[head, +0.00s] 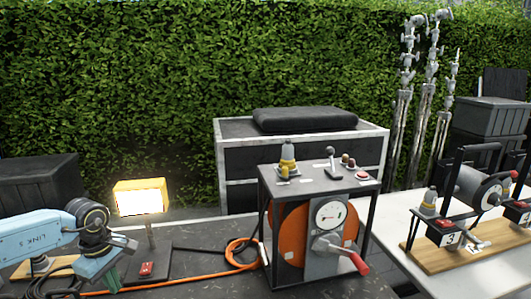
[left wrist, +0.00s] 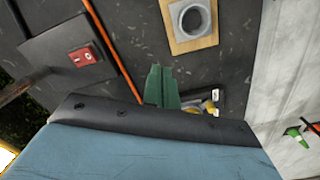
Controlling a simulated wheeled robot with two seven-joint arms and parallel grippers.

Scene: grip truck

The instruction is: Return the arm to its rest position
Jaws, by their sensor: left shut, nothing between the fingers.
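My left gripper (head: 112,279) is low at the left of the head view, over the dark tabletop (head: 200,262). Its green fingers (left wrist: 160,88) are together and empty in the left wrist view. The blue left arm (head: 35,238) comes in from the left edge and bends down at a black joint. The gripper is in front of and to the left of a small red switch (head: 146,269) on a dark plate, apart from it in the head view. My right gripper is not in view.
A lit yellow work lamp (head: 140,198) stands close behind the left arm. An orange cable (head: 190,284) runs along the table to a framed box with an orange reel (head: 291,228) and red-handled crank. A wooden board (head: 470,262) with devices lies on the right table.

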